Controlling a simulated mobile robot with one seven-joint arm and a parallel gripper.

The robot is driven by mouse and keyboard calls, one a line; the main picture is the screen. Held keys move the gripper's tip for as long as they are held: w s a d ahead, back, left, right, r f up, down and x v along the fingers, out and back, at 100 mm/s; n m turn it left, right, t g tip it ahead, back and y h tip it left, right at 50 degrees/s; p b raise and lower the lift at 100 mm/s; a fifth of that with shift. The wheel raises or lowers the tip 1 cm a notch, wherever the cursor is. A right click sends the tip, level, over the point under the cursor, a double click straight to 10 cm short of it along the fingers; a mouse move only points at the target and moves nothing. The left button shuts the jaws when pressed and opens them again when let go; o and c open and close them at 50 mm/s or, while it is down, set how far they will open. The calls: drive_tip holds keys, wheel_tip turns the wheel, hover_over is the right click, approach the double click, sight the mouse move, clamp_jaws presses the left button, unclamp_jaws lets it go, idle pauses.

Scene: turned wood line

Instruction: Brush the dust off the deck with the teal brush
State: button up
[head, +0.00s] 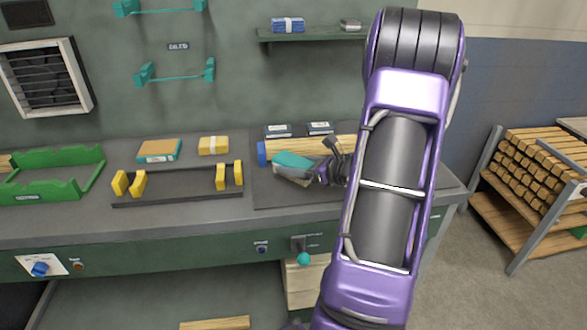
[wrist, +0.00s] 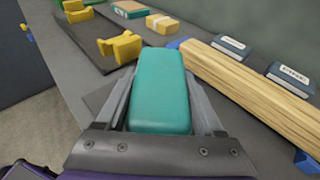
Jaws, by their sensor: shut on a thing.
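The teal brush (head: 293,161) is held in my gripper (head: 315,172) above the right part of the bench, in front of a wooden beam (head: 300,147). In the wrist view the brush's teal back (wrist: 160,92) lies between the two grey fingers, which are shut on it. Pale bristles (head: 290,175) show under it in the head view; I cannot tell if they touch the surface. The dark deck (head: 275,198) lies below the brush. I cannot make out dust on it. My arm hides the deck's right part.
A dark rack with yellow cradles (head: 178,187) stands left of the brush, and a green cradle frame (head: 50,182) farther left. Two dark labelled boxes (head: 278,130) sit behind the beam. Orange-brown (head: 160,150) and yellow blocks (head: 213,145) lie at the back. The bench's front strip is clear.

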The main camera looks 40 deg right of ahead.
drive_tip(key=shift+r+p, duration=1.2)
drive_tip(key=shift+r, duration=0.8)
